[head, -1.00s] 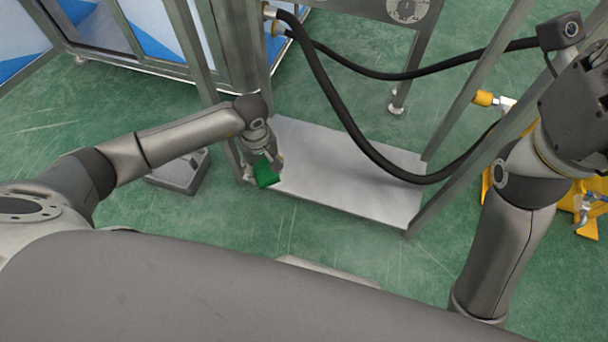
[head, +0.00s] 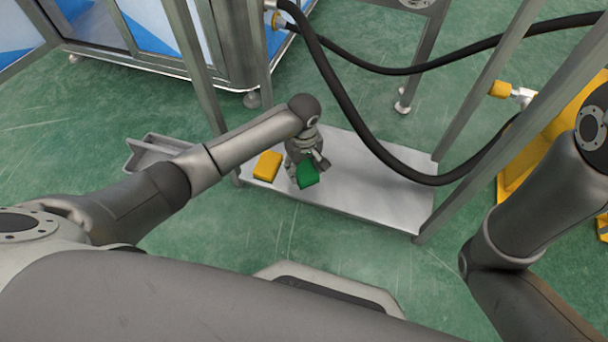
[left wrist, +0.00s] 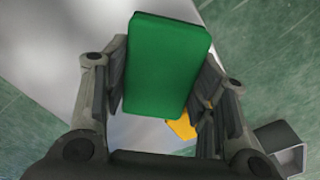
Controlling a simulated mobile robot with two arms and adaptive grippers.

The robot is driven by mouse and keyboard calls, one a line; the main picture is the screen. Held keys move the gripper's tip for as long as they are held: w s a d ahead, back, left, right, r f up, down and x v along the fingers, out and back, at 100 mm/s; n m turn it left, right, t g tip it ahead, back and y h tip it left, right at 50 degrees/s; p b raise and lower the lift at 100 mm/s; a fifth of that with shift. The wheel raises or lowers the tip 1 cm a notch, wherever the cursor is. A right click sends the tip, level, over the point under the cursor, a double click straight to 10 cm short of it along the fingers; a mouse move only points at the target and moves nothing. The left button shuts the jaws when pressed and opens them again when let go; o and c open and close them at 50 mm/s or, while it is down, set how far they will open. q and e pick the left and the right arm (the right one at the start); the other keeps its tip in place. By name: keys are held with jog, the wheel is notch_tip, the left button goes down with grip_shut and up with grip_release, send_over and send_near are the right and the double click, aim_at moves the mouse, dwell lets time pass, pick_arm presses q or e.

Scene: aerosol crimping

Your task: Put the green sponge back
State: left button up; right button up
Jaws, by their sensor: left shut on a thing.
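The green sponge (head: 307,174) is held in my left gripper (head: 301,166), over the grey metal shelf (head: 370,190) low in the frame. In the left wrist view the green sponge (left wrist: 166,65) sits between both fingers of the left gripper (left wrist: 165,85), which are shut on its sides. A yellow sponge (head: 267,166) lies on the left end of the shelf, just left of the gripper; part of it shows in the left wrist view (left wrist: 182,126). Whether the green sponge touches the shelf cannot be told. My right gripper is out of view.
Black hoses (head: 350,125) hang across the frame above the shelf. Metal posts (head: 500,105) stand at the shelf's sides. A grey tray-like thing (head: 155,150) is on the floor at left. The shelf's right part is clear.

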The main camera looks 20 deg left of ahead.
aim_at(304, 174)
pick_arm(q)
notch_tip(304, 174, down, 4)
jog(key=b, duration=0.3)
jog(key=shift+d+r, duration=0.15)
jog(key=shift+r, duration=0.25)
jog(key=o, duration=0.4)
jog(key=shift+f, duration=0.2)
jog(key=o, duration=0.5)
jog(key=shift+r, duration=0.1)
